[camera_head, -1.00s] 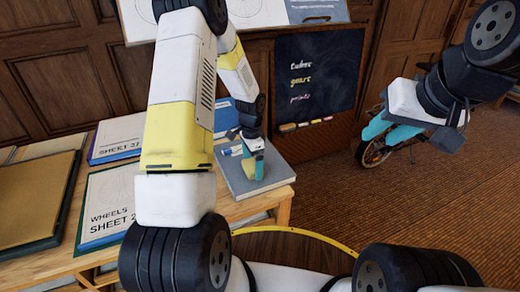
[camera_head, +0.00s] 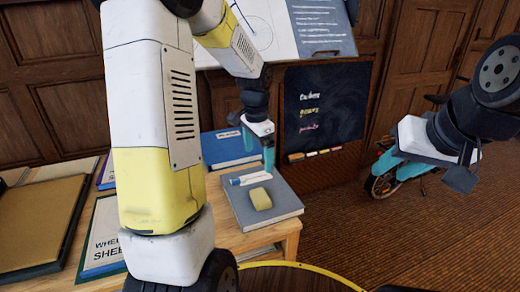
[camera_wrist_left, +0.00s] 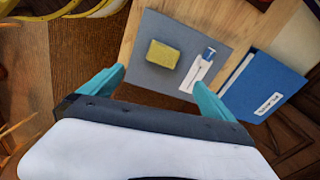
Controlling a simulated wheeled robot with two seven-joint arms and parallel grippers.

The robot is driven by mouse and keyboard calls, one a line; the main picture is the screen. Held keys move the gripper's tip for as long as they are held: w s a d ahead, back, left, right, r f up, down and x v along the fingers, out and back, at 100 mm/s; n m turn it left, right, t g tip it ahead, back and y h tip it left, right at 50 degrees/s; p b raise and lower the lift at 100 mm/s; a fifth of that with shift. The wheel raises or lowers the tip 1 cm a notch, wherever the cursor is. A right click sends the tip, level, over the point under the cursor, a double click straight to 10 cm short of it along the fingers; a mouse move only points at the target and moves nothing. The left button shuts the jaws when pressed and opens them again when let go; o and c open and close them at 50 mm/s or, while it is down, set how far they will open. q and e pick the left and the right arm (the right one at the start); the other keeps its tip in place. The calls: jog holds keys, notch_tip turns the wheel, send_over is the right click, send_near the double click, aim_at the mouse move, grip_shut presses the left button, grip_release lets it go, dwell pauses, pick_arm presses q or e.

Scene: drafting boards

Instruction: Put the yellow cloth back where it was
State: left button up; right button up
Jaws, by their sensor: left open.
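The yellow cloth (camera_head: 260,199) looks like a small folded pad. It lies on a grey board or book (camera_head: 284,205) on the wooden table, close to a white and blue tube-like item (camera_head: 250,178). My left gripper (camera_head: 257,153) is open and empty, above and behind the cloth and apart from it. In the left wrist view the cloth (camera_wrist_left: 163,54) lies beyond the two spread teal fingers (camera_wrist_left: 159,79). My right gripper (camera_head: 398,168) hangs off to the right, away from the table; its opening is unclear.
A blue binder (camera_head: 229,147) lies behind the grey board. A sheet board (camera_head: 100,240) and a brown framed board (camera_head: 40,215) lie to the left. A chalkboard (camera_head: 322,105) with a chalk ledge stands behind. Floor (camera_head: 400,240) is open at right.

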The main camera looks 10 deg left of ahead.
pick_arm(q)
jog(key=s+d+r+n+t+h, duration=0.1)
jog(key=s+r+n+t, duration=0.1)
jog(key=s+r+n, duration=0.2)
jog(key=s+d+r+n+t+h, duration=0.1)
jog(key=s+r+n+t, duration=0.2)
jog(key=s+r, duration=0.7)
jog(key=shift+s+r+n, duration=0.35)
jog(key=shift+s+n, duration=0.45)
jog(key=shift+s, duration=2.8)
jog(key=shift+d, duration=0.1)
